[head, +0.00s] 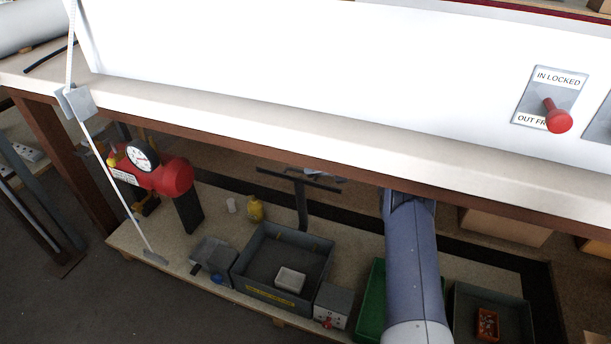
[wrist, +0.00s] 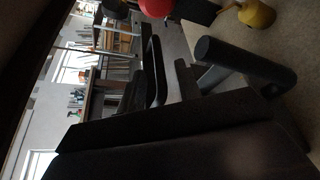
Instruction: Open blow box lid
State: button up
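In the head view a grey box (head: 243,285) with a yellow label stands on the lower shelf. The label is too small to read. Its top looks uncovered, with a small white tray (head: 290,279) inside. A dark T-shaped piece (head: 302,205) rises at its back edge; I cannot tell whether it is the lid. In the wrist view a large dark surface fills the bottom, and a dark round bar (wrist: 250,68) is close. I cannot make out my fingertips there.
A red tank with a gauge (head: 165,175) stands left on the shelf; a yellow bottle (head: 255,209) is behind the box. A small switch box (head: 332,304) and a green bin (head: 370,305) are to its right. The bench top (head: 230,120) overhangs the shelf.

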jog(key=shift+x, duration=1.5)
jog(key=shift+c, duration=0.2)
grip_shut()
